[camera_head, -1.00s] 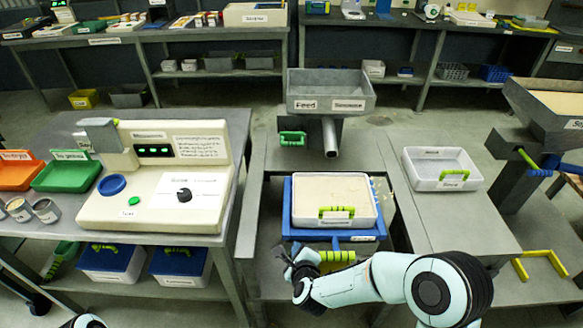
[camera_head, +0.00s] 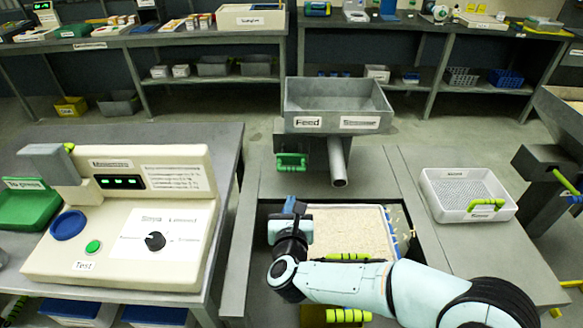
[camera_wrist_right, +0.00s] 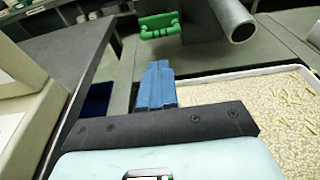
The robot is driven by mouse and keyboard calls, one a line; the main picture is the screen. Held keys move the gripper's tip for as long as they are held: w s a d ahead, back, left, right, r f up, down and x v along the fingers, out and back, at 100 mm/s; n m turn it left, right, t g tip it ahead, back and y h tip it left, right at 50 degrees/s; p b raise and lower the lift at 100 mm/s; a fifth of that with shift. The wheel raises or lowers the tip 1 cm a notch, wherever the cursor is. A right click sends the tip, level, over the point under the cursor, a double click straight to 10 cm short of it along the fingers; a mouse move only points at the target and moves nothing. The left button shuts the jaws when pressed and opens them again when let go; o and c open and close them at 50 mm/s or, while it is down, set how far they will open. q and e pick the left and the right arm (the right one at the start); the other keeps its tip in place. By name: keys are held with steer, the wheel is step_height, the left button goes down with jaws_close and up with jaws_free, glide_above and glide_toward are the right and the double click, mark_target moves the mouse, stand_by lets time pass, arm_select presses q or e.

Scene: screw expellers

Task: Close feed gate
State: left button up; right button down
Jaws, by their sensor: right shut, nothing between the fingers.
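The feed hopper (camera_head: 338,100) is a grey bin labelled "Feed", with a round spout (camera_head: 337,162) slanting down below it. The green feed gate handle (camera_head: 291,162) sits to the left of the spout; it also shows in the right wrist view (camera_wrist_right: 159,25). My right gripper (camera_head: 294,203) is shut and empty, its blue fingers (camera_wrist_right: 156,84) pointing toward the handle. It is in front of the handle, apart from it, above the left side of the sample tray. Whether the gate is open or closed I cannot tell. My left gripper is out of view.
A white tray (camera_wrist_right: 240,75) of pale grains lies below the spout, partly hidden by my right arm. A cream test machine (camera_head: 125,215) stands on the left table. A white sieve tray (camera_head: 467,193) with a green handle is at right. Clear floor lies behind the hopper.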

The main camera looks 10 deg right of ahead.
mark_target(291, 170)
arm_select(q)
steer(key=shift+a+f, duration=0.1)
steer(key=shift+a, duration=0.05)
arm_select(e)
steer(key=x, duration=1.3)
steer(key=shift+d+f, duration=0.1)
